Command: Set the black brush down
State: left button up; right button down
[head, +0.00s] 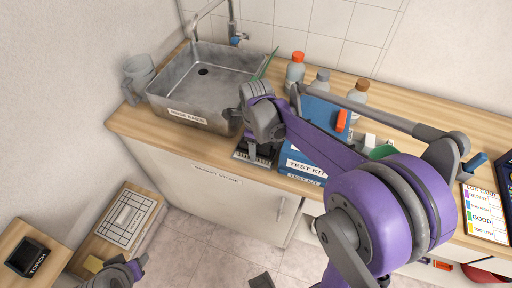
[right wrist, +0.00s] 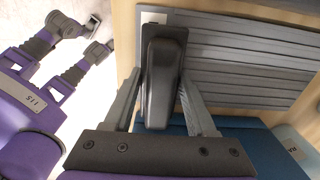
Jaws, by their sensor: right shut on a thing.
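The black brush (right wrist: 163,75) shows in the right wrist view as a dark, rounded block between the fingers of my right gripper (right wrist: 160,100). My right gripper is shut on it, over a dark grey slatted rest (right wrist: 240,60). In the head view my right gripper (head: 262,150) points down at the slatted rest (head: 240,155) on the counter's front edge, in front of the sink. The brush is mostly hidden there, and I cannot tell whether it touches the slats. My left gripper (head: 138,268) is at the lower left, away from the counter; its fingers are unclear.
A blue test kit box (head: 305,168) stands directly right of the rest. The metal sink (head: 190,110) is behind left. Several bottles (head: 295,68) stand at the back wall. A log card (head: 485,215) lies at the right. The cabinet front (head: 200,190) drops below the counter edge.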

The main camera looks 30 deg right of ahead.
jog(key=shift+f, duration=0.1)
jog(key=c, duration=0.7)
grip_release()
jog(key=shift+f, duration=0.1)
jog(key=o, duration=0.5)
